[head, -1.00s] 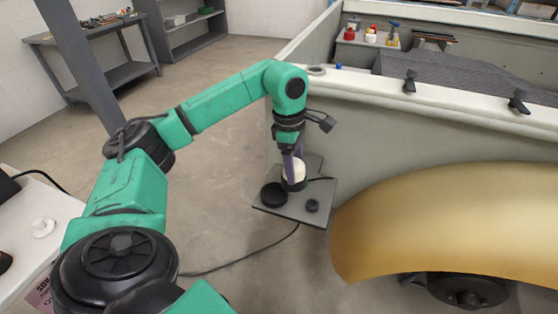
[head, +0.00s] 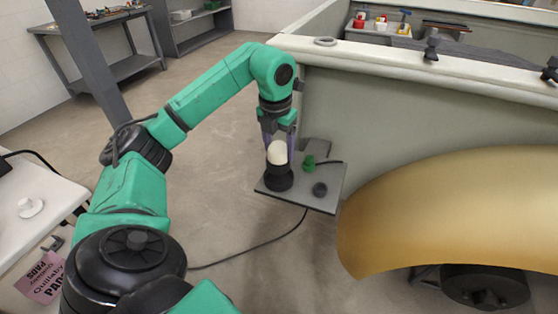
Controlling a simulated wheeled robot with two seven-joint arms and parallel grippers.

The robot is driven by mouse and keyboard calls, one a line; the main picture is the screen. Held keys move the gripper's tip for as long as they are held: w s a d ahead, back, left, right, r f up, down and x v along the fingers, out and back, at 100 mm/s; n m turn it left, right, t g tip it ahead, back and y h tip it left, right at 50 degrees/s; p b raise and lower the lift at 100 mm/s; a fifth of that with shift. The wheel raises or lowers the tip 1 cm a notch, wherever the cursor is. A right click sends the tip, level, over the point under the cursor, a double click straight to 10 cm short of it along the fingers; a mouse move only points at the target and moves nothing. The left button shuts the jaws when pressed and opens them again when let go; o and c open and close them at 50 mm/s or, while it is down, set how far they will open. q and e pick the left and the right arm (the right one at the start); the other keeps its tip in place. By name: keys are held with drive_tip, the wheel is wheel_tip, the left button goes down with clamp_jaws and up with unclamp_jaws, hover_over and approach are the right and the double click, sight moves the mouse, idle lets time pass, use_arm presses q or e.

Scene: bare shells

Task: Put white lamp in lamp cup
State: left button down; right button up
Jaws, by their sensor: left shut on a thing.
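The white lamp (head: 277,152) is a rounded white bulb shape. My left gripper (head: 279,140) points down and is shut on it, with one purple finger on each side. The lamp is directly above the mouth of a black cup (head: 278,180), which looks like the lamp cup. The lamp's lower end is hidden, so I cannot tell whether it rests in the cup or hovers just over it. The cup stands at the left side of a small grey plate (head: 323,203). My right gripper is not in view.
A green socket-like piece (head: 309,163) with a dark cable and a small black knob (head: 320,189) sit on the plate, right of the cup. The grey vehicle side wall (head: 390,125) and gold fender (head: 440,200) stand close on the right. Open floor lies left.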

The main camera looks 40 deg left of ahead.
sight(279, 162)
use_arm(q)
wheel_tip(279, 162, down, 5)
drive_tip(key=shift+f, duration=0.1)
unclamp_jaws()
drive_tip(key=r, duration=0.4)
drive_tip(key=s+r+p, duration=0.1)
drive_tip(key=r, duration=0.7)
drive_tip(key=shift+s+d+r, duration=0.1)
drive_tip(key=shift+s+d, duration=0.15)
